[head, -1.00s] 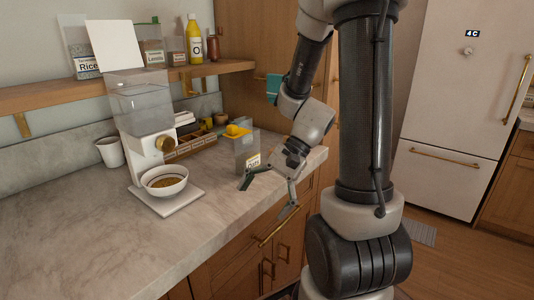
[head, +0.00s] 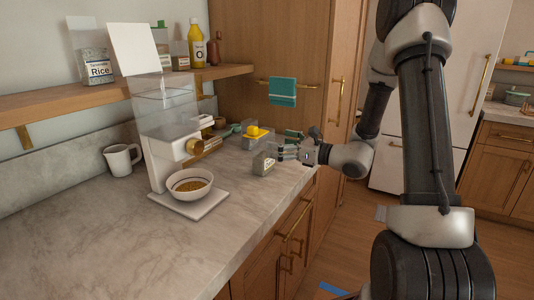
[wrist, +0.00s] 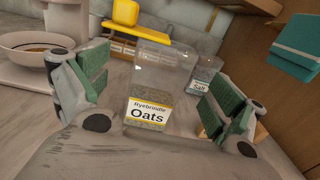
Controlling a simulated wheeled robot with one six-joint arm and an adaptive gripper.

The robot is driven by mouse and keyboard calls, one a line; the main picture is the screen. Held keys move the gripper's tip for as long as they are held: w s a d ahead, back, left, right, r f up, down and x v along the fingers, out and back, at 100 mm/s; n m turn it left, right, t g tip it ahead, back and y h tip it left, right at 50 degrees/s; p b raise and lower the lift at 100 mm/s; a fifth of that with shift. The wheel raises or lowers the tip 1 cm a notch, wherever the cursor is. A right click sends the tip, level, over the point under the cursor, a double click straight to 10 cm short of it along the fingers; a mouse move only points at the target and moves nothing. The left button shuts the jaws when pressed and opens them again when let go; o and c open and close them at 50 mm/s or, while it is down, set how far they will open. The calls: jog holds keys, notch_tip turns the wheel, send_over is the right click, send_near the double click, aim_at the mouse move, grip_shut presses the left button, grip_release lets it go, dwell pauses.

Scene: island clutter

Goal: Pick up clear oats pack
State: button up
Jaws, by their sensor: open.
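The clear oats pack (wrist: 152,92) is a see-through container with grain in its lower part and a white "Ryebrindle Oats" label facing the wrist camera. It stands upright on the counter. Gaps show between the pads and the pack. In the head view my gripper (head: 281,147) reaches in from the right, close to the pack.
A dispenser (head: 160,120) with a bowl (head: 190,184) is to the left. A teal towel (head: 282,91) hangs beyond. The front counter is clear.

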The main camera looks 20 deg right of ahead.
aim_at(263, 139)
jog(key=x, duration=0.7)
jog(key=shift+w+d+f, duration=0.15)
jog(key=shift+d, duration=0.05)
jog(key=c, duration=1.2)
